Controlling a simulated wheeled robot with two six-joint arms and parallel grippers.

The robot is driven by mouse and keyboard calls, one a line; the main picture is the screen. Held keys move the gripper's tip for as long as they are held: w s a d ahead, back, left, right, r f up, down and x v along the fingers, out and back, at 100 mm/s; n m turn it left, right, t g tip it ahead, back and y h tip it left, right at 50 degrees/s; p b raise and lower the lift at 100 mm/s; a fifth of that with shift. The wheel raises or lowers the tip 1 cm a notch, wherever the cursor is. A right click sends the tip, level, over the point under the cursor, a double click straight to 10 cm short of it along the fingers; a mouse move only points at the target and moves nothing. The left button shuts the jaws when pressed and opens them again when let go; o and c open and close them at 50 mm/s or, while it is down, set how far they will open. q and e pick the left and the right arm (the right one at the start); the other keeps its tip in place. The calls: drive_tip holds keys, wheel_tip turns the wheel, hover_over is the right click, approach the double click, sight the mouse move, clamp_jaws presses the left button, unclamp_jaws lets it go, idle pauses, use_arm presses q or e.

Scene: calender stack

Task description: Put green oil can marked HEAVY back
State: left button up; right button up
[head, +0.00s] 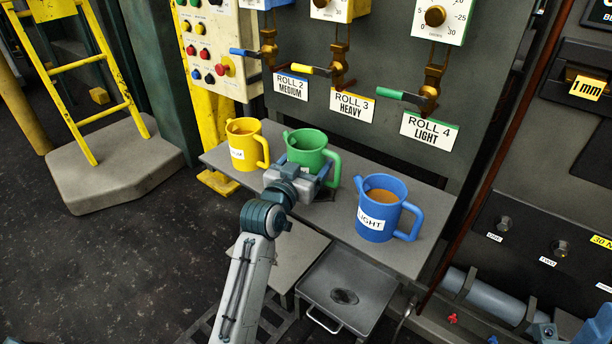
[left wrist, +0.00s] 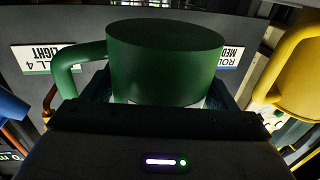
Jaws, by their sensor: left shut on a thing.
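The green oil can (head: 308,140) is near the middle of the head view, in front of the roll panel, with its open top up. My left gripper (head: 297,172) is shut around its body. The can's lower part and its label are hidden behind the gripper in the head view. In the left wrist view, which is upside down, the green can (left wrist: 165,65) shows its plain dark underside, so it appears lifted off the grey shelf (head: 408,262). Only a sliver of white label shows there.
A yellow can (head: 244,151) stands on the shelf to the left, and a blue can marked LIGHT (head: 377,223) to the right. Valve levers (head: 391,94) and roll labels, including ROLL 3 HEAVY (head: 352,105), are behind. A grey tray (head: 342,290) sits below the shelf.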

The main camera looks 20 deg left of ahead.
use_arm(q)
drive_tip(key=shift+f+b, duration=0.45)
drive_tip(key=shift+f, duration=1.05)
drive_tip(key=shift+f, duration=0.15)
drive_tip(key=o, duration=1.4)
drive_tip(key=shift+c, duration=0.2)
